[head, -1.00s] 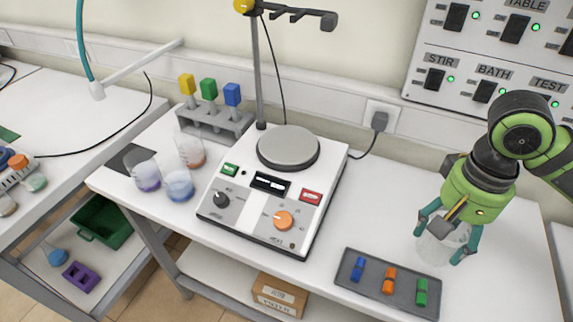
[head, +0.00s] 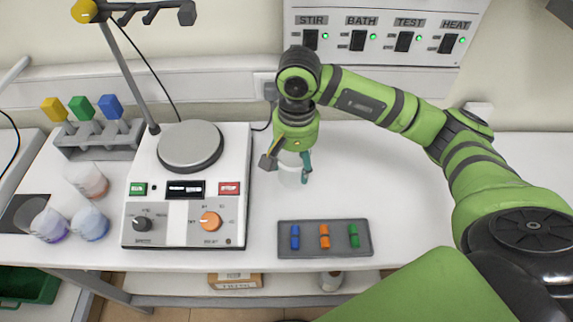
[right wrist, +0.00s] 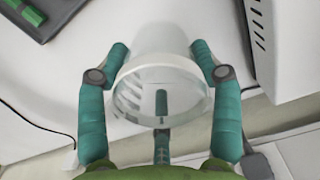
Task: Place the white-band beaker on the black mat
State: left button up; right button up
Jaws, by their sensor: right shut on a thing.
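My right gripper (head: 291,168) is shut around a clear beaker (head: 291,178) behind the grey tray, to the right of the hotplate. In the right wrist view the beaker (right wrist: 165,85) sits between the fingers, with its open rim toward the camera and a whitish wall. No coloured liquid shows in it. Its height over the table is hard to tell. The black mat (head: 24,212) lies at the left end of the table, partly covered by a beaker with purple contents (head: 50,226). My left gripper is out of view.
The hotplate (head: 135,215), with its stand, is between the held beaker and the mat. Beakers with blue (head: 90,226) and reddish (head: 88,181) contents stand near the mat. A rack (head: 98,142) is behind them. The grey tray (head: 310,254) holds coloured pieces.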

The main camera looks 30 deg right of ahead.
aim_at(288, 174)
jog(key=shift+w+a+f, duration=0.4)
jog(key=shift+w+a, duration=0.05)
notch_tip(288, 174, down, 3)
jog(key=shift+f+p, duration=0.1)
jog(key=shift+p, duration=0.95)
jog(key=shift+f, duration=0.45)
jog(key=shift+f+b, duration=0.2)
jog(key=shift+b, duration=0.15)
jog(key=o, duration=1.2)
jog(key=shift+r, duration=0.1)
